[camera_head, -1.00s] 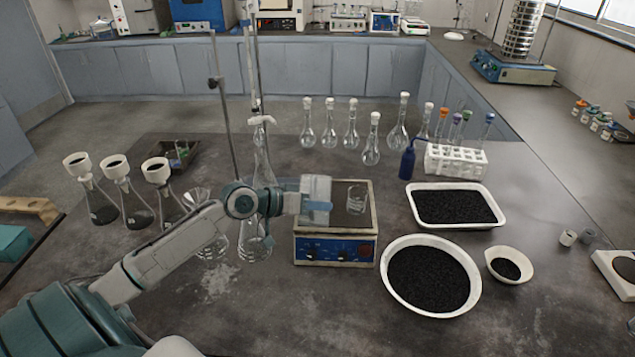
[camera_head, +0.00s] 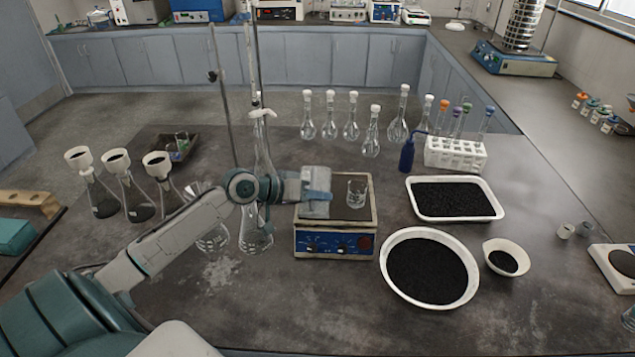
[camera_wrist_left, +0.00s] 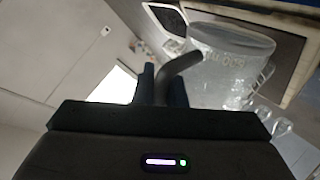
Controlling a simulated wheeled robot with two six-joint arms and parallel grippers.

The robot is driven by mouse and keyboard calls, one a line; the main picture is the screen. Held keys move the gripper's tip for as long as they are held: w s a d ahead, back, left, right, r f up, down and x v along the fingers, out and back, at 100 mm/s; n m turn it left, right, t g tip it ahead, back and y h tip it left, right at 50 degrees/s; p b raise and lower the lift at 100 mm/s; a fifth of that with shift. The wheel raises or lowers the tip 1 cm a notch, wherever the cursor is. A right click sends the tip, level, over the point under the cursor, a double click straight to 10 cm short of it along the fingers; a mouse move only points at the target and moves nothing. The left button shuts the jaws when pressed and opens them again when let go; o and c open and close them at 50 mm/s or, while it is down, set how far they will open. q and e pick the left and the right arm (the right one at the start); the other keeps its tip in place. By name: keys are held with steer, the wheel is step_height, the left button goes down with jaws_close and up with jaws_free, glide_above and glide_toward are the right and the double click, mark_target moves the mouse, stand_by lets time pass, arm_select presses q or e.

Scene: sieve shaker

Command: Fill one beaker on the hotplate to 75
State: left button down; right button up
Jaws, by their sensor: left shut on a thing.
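My left gripper (camera_head: 318,190) is shut on the grey handle (camera_wrist_left: 183,65) of a clear jug (camera_wrist_left: 230,62), which looks strongly slanted in the left wrist view. In the head view the jug (camera_head: 316,208) is over the left part of the hotplate (camera_head: 336,242), partly covered by the fingers. A small clear glass beaker (camera_head: 357,194) stands upright on the right part of the hotplate, just right of the jug and apart from it. I cannot read a liquid level in either. My right gripper is out of view.
A stand with a burette and flask (camera_head: 256,238) is close left of the hotplate. Funnel-topped flasks (camera_head: 140,207) stand further left. A tray (camera_head: 455,215) and bowl (camera_head: 432,300) of black grains lie right. Flasks (camera_head: 371,142) and a blue wash bottle (camera_head: 407,155) stand behind.

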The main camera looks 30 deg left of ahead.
arm_select(q)
steer(key=shift+w+r+p, duration=0.1)
steer(key=shift+r+p, duration=0.15)
steer(key=shift+p, duration=0.05)
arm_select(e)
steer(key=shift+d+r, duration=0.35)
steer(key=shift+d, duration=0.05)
arm_select(q)
steer(key=shift+r+g, duration=0.1)
steer(key=shift+g, duration=0.2)
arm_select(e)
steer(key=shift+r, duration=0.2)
arm_select(q)
steer(key=shift+w+a+r+n+p, duration=0.1)
steer(key=shift+n+p, duration=0.2)
steer(key=shift+p, duration=0.05)
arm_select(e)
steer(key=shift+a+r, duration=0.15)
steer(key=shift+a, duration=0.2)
arm_select(q)
steer(key=shift+w+r+g+p, duration=0.1)
steer(key=shift+r+g+p, duration=0.2)
steer(key=shift+p, duration=0.05)
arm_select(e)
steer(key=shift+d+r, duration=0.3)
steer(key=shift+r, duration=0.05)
arm_select(q)
steer(key=shift+a, duration=0.1)
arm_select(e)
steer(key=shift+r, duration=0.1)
